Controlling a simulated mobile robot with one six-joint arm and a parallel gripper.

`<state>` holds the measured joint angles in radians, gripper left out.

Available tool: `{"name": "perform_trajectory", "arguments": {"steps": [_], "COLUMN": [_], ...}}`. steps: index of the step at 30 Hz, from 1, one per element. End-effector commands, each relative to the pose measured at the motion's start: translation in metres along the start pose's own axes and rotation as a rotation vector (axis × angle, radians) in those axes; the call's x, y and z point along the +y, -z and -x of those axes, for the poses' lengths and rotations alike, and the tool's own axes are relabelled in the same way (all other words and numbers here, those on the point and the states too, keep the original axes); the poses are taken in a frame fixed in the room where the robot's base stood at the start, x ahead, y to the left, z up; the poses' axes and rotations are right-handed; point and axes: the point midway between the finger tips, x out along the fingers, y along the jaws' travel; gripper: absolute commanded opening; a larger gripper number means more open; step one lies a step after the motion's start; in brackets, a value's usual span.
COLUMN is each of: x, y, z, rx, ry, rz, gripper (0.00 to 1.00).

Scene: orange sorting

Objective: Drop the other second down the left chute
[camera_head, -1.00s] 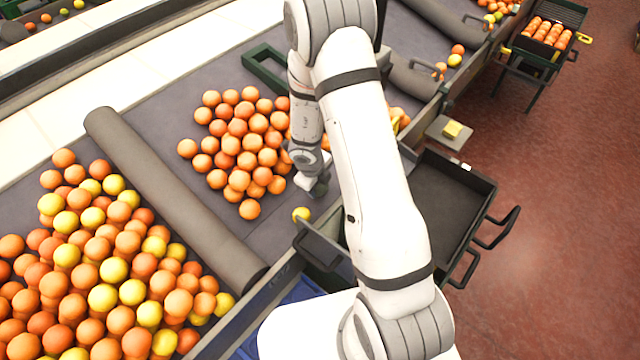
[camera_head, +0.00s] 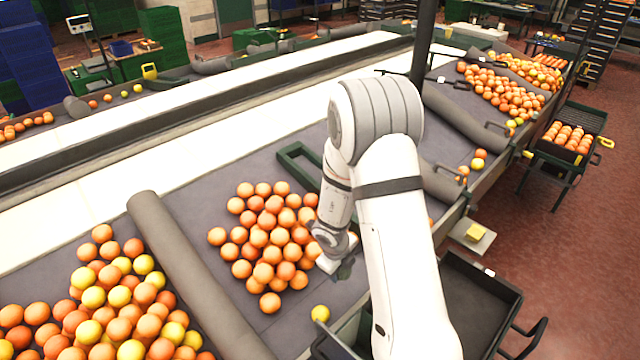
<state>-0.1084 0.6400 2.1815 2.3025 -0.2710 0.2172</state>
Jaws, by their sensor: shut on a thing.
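My gripper (camera_head: 344,267) hangs low over the dark sorting belt (camera_head: 215,285), just right of the central pile of oranges (camera_head: 268,235). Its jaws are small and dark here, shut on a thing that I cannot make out. A single yellow fruit (camera_head: 320,313) lies apart from the pile, below my gripper in the picture, near the belt's front edge. A dark chute-like opening (camera_head: 345,335) shows at that edge, right of the yellow fruit, partly hidden by my arm.
A grey roller (camera_head: 195,270) separates the central pile from a mixed orange and yellow heap (camera_head: 110,310) at left. A dark tray (camera_head: 486,300) is right of my arm. A green frame (camera_head: 298,165) lies behind the pile.

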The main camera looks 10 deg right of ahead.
Motion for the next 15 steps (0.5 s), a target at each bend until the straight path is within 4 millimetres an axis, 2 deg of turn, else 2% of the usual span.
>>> {"name": "perform_trajectory", "arguments": {"steps": [1, 9, 15], "x": [0.003, 0.012, 0.012], "y": [0.000, 0.000, 0.000], "z": [-0.011, -0.049, -0.050], "rx": [0.000, 0.000, 0.000], "ry": [0.000, 0.000, 0.000], "rz": [0.000, 0.000, 0.000], "gripper": [0.27, 0.27, 0.27]}}
